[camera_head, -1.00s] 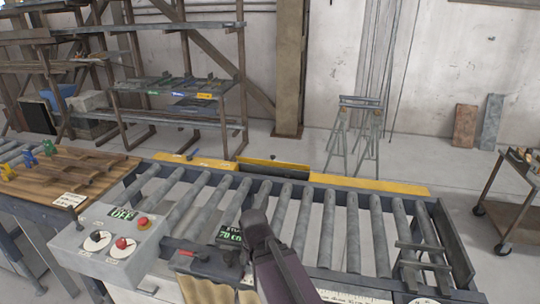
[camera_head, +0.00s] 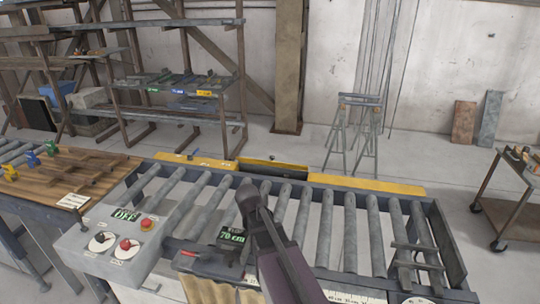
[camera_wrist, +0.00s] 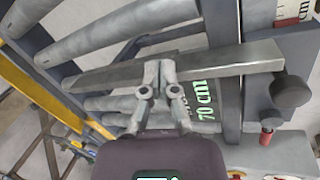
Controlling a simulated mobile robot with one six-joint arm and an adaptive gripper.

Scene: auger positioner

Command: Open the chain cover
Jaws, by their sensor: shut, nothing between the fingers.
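The yellow chain cover strip (camera_head: 372,185) runs along the far side of the roller conveyor. In its middle, a shorter yellow section (camera_head: 272,164) stands tilted up behind a dark gap, with a small dark knob near its top. The strip's left part (camera_head: 195,159) lies flat. My gripper (camera_head: 247,188) is shut and empty over the rollers, nearer to me than the raised section and apart from it. In the wrist view my closed fingers (camera_wrist: 158,68) show in front of a flat grey metal bar (camera_wrist: 220,62); whether they touch it I cannot tell.
The conveyor rollers (camera_head: 302,215) lie under my arm. A control box (camera_head: 120,240) with a red button and knobs stands at front left, beside a display reading 70 cm (camera_head: 231,237). A cart (camera_head: 510,205) stands at right. Floor behind the conveyor is mostly clear.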

